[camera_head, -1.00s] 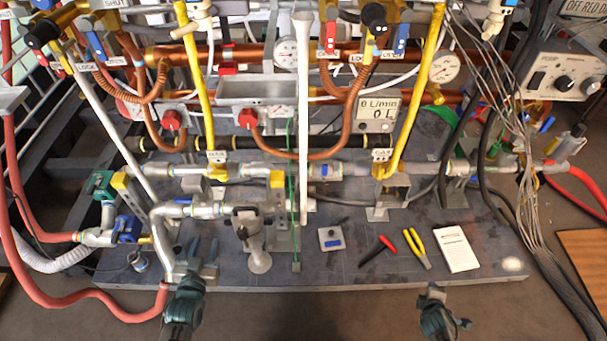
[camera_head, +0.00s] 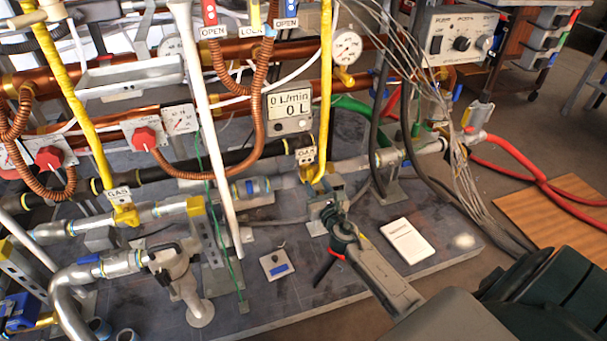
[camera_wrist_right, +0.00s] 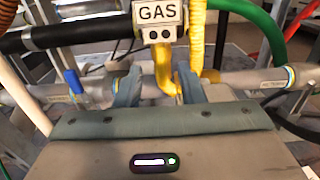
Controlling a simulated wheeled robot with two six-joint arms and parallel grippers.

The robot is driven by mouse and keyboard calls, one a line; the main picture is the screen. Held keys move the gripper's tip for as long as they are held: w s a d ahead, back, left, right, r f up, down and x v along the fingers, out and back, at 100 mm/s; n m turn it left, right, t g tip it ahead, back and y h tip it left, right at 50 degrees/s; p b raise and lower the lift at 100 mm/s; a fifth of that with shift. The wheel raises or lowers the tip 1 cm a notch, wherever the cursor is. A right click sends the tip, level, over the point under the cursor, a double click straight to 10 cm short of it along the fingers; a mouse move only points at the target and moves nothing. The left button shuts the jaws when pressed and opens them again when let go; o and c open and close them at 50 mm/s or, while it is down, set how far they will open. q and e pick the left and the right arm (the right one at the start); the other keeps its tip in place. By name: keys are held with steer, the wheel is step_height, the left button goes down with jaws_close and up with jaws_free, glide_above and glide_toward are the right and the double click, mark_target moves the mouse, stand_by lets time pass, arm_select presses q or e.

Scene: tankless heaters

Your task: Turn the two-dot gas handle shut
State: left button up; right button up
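The two-dot gas tag (camera_wrist_right: 158,30) hangs above a yellow handle (camera_wrist_right: 162,68) in the right wrist view. In the head view, the tag (camera_head: 305,155) shows beside the yellow gas pipe (camera_head: 325,115). My right gripper (camera_wrist_right: 157,90) is open, with one finger on each side of the yellow handle. I cannot tell whether either finger touches it. In the head view, my right gripper (camera_head: 328,208) is just below the tag and hides part of the valve. What look like my left gripper's fingertips (camera_head: 111,331) stand apart at the bottom left edge.
Another yellow gas valve (camera_head: 125,214) sits on the left. The flow meter (camera_head: 291,110) is above the two-dot tag. Grey cables (camera_head: 440,120) hang to the right. A white card (camera_head: 407,241) and a small switch box (camera_head: 278,264) lie on the base plate.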

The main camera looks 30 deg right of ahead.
mark_target(311, 174)
steer(key=x, duration=0.6)
steer(key=shift+w+b, duration=0.4)
jaws_close()
